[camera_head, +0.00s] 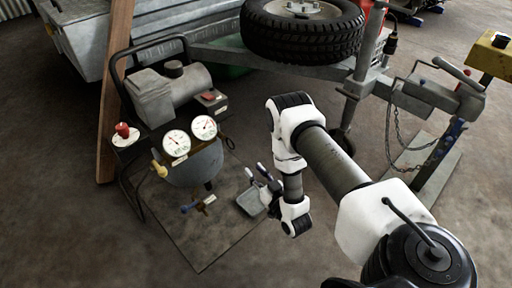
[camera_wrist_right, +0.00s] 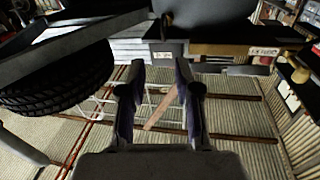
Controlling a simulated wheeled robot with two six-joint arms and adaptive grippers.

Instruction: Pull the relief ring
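The air compressor stands at the left in the head view, with a grey tank (camera_head: 195,165) and two white dial gauges. A small thin ring (camera_head: 229,143), apparently the relief ring, shows at the tank's right side. My right gripper (camera_head: 255,170) is below and right of the ring, apart from it, with its fingers pointing up and left. In the right wrist view its two fingers (camera_wrist_right: 159,80) are spread with nothing between them. I cannot make out the ring in that view. My left gripper is in neither view.
A red knob (camera_head: 123,130) and a yellow-handled valve (camera_head: 159,169) are on the compressor's left. A spare tyre (camera_head: 303,30) and trailer drawbar are behind my right arm. Open floor lies at lower left.

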